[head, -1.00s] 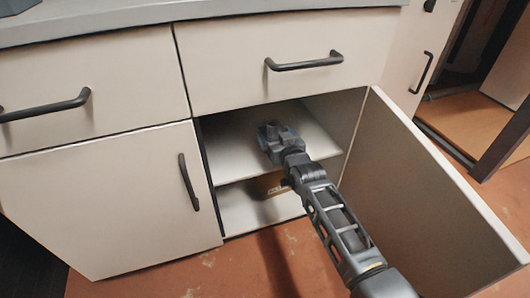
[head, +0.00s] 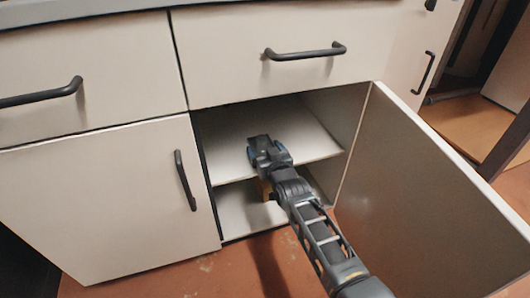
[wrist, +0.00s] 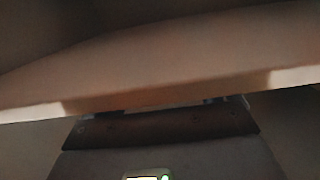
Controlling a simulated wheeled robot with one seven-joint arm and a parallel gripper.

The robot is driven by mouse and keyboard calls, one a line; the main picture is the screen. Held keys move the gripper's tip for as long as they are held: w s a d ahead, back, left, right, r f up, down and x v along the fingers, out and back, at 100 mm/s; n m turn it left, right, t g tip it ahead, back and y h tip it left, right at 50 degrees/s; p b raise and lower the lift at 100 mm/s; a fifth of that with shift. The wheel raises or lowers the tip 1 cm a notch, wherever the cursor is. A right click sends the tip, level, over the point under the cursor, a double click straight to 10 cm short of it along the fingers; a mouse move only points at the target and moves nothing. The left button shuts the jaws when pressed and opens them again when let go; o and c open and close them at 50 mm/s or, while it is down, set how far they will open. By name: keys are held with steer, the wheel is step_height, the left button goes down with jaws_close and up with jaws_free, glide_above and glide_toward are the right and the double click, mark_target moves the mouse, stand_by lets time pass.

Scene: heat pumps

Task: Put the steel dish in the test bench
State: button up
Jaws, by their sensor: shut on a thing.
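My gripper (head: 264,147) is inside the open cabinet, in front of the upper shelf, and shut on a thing. In the head view, the arm and gripper hide most of what is held. A small brownish patch (head: 264,189) shows just below the gripper; I cannot tell what it is. I cannot make out the test bench for sure.
The cabinet's shelf (head: 305,140) looks bare around the gripper. The open door (head: 430,200) stands close to the right of my arm. A closed door (head: 110,205) is on the left, with closed drawers (head: 290,45) above. Reddish floor (head: 190,275) lies in front.

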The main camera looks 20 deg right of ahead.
steer(key=o, duration=1.1)
steer(key=shift+f, duration=0.1)
steer(key=s+p, duration=0.2)
steer(key=s, duration=0.2)
steer(key=s+r+p, duration=0.1)
steer(key=s+p, duration=0.1)
steer(key=s, duration=0.2)
steer(key=s+r+p, duration=0.1)
steer(key=s+p, duration=0.1)
steer(key=s, duration=0.2)
